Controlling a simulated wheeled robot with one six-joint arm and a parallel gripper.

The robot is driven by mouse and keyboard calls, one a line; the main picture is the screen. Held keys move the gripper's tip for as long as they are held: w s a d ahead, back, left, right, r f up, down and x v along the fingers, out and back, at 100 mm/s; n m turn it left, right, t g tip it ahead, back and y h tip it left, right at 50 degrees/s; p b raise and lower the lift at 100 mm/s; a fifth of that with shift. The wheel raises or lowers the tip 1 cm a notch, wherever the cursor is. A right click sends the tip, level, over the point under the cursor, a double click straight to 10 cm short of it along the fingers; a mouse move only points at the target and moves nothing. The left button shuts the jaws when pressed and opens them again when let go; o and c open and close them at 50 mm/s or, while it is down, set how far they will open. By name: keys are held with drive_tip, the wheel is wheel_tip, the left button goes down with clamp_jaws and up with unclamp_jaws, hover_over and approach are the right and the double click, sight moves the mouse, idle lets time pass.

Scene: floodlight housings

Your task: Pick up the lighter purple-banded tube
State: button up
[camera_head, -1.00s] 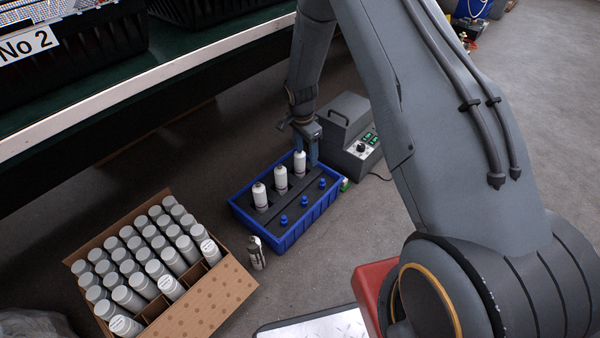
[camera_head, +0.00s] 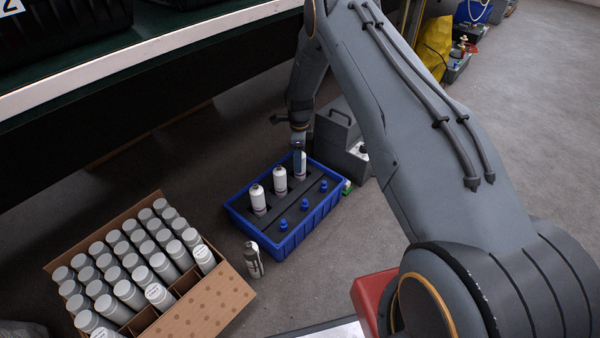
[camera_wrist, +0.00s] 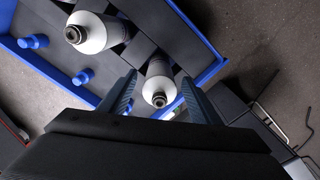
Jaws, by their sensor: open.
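Three white tubes with dark tops stand upright in the dark insert of a blue tray (camera_head: 268,250): a near one (camera_head: 258,199), a middle one (camera_head: 280,181) and a far one (camera_head: 301,168). Narrow purplish bands show low on them, too small to compare in shade. My gripper (camera_head: 299,152) is above the far end of the tray, at the far tube. In the wrist view my open gripper (camera_wrist: 159,84) has its fingers on either side of the far tube (camera_wrist: 159,91), with gaps visible; the middle tube (camera_wrist: 95,33) stands to the left.
Several blue-capped items (camera_head: 304,204) stand in the tray's front row. A grey box (camera_head: 340,140) is close behind its far end. A small bottle (camera_head: 254,259) and a carton (camera_head: 222,299) of grey-capped tubes are nearer. A shelf edge (camera_head: 150,47) runs behind.

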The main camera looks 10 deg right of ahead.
wheel_tip(320, 180, down, 4)
drive_tip(key=shift+d+r+b, duration=0.15)
drive_tip(key=shift+r+b, duration=0.1)
drive_tip(key=shift+b, duration=0.4)
drive_tip(key=c, duration=1.2)
